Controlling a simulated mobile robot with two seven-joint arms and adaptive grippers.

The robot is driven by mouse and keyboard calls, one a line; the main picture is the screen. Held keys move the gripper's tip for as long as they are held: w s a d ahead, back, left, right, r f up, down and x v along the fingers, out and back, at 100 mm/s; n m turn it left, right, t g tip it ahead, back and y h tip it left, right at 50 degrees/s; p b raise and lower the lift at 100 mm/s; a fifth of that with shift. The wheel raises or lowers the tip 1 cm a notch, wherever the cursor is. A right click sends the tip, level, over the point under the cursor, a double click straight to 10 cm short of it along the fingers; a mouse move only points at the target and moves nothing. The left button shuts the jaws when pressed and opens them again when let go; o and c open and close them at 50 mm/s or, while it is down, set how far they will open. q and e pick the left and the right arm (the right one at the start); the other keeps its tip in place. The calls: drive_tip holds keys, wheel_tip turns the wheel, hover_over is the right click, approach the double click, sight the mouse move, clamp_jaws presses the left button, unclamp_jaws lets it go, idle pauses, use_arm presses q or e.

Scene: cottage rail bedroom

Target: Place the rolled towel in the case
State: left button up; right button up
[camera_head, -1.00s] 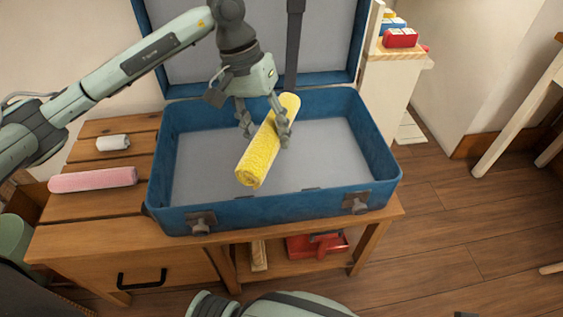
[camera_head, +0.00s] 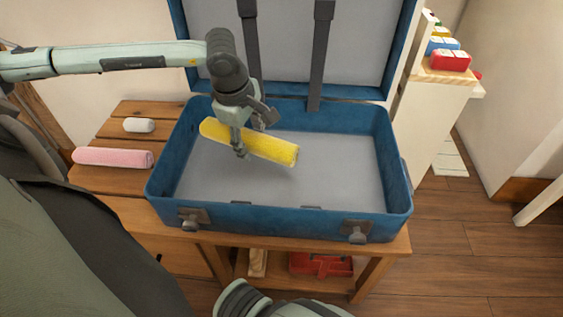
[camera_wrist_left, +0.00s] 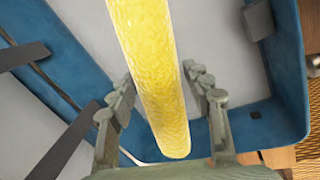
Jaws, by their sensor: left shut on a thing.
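The yellow rolled towel (camera_head: 270,148) is held by my left gripper (camera_head: 240,148) over the inside of the open blue case (camera_head: 270,217). The towel lies slantwise, its left end toward the case's back left corner and its right end nearer the middle. Whether it touches the case floor I cannot tell. In the left wrist view the towel (camera_wrist_left: 150,70) runs between the two fingers of the left gripper (camera_wrist_left: 163,92), with the grey floor and blue wall of the case (camera_wrist_left: 285,60) around it. The case lid (camera_head: 285,45) stands open at the back.
A pink roll (camera_head: 112,157) and a small white roll (camera_head: 139,125) lie on the wooden slats left of the case. A shelf with a red box (camera_head: 450,60) stands at right. A red item (camera_head: 320,264) sits under the bench. The right half of the case is empty.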

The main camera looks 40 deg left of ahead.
use_arm(q)
drive_tip(key=a+n, duration=0.1)
drive_tip(key=s+a+n, duration=0.1)
drive_tip(key=n, duration=0.1)
drive_tip(key=shift+s+a+f+y, duration=0.1)
drive_tip(key=shift+s+a+y, duration=0.05)
drive_tip(key=shift+a+y, duration=0.15)
drive_tip(key=shift+a+n, duration=0.15)
drive_tip(key=shift+n, duration=0.25)
drive_tip(key=shift+d+f, duration=0.2)
drive_tip(key=shift+f, duration=0.05)
hover_over(285, 171)
drive_tip(key=f, duration=0.6)
drive_tip(key=shift+s+a+p, duration=0.2)
drive_tip(key=shift+s+p, duration=0.15)
drive_tip(key=shift+w+d+f, duration=0.3)
drive_tip(key=shift+w, duration=0.05)
wheel_tip(285, 171, down, 3)
drive_tip(key=shift+f, duration=0.45)
use_arm(e)
drive_tip(key=shift+x, duration=0.95)
use_arm(q)
drive_tip(key=shift+f, duration=0.1)
